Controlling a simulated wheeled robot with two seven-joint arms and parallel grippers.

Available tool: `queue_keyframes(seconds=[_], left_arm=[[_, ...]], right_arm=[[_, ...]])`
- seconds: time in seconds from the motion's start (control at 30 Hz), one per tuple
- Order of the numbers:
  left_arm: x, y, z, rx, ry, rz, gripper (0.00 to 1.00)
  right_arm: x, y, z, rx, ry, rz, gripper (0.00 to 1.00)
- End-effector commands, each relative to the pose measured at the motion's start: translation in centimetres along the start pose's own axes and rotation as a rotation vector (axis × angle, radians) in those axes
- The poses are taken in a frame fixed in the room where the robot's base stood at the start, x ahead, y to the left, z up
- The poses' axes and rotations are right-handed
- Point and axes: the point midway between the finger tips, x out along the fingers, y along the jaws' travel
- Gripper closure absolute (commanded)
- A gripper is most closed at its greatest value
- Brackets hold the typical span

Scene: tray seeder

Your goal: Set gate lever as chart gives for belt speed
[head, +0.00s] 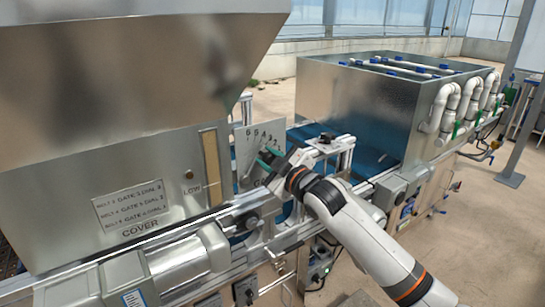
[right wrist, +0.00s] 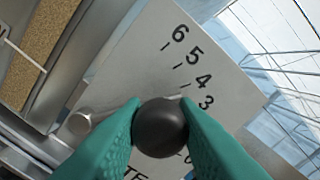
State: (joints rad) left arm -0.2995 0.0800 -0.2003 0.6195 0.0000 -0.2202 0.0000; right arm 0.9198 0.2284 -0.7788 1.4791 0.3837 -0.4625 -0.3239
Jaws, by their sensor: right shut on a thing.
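The gate lever's round black knob (right wrist: 160,127) is between the teal fingertips of my right gripper (right wrist: 158,130), which is shut on it. In the head view the right gripper (head: 270,157) reaches the scale plate (head: 243,145) from the right. The dial plate (right wrist: 140,65) shows 6, 5, 4 and 3 with tick marks. The lower numbers are mostly hidden by the knob and fingers. The knob is below the 3 and 4; the lever's exact reading is hidden. The chart (head: 130,204) on the hopper cover has three belt and gate lines, its digits too small to read surely. My left gripper is out of view.
The large metal hopper (head: 110,95) fills the left. A level window (head: 211,167) marked LOW is beside the scale plate. A metal rail and frame (head: 330,147) stand close by the gripper. A metal tank with white pipes (head: 380,100) stands behind right. Open floor lies at right.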

Motion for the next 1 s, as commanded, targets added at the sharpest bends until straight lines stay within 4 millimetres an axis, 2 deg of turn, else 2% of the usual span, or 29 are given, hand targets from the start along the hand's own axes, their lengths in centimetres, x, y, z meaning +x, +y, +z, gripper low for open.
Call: queue_keyframes(seconds=[0.67, 0.7, 0.8, 1.0], left_arm=[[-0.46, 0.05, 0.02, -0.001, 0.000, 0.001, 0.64], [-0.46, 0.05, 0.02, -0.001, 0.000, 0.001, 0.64], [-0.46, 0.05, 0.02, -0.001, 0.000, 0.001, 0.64], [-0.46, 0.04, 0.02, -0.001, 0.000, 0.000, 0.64]], right_arm=[[-0.01, 0.20, 0.46, -0.063, 0.000, 0.000, 1.00], [-0.01, 0.20, 0.46, -0.063, 0.000, 0.001, 0.67], [-0.01, 0.19, 0.46, -0.063, 0.000, 0.000, 0.51], [-0.01, 0.17, 0.47, -0.062, 0.000, 0.000, 0.51]])
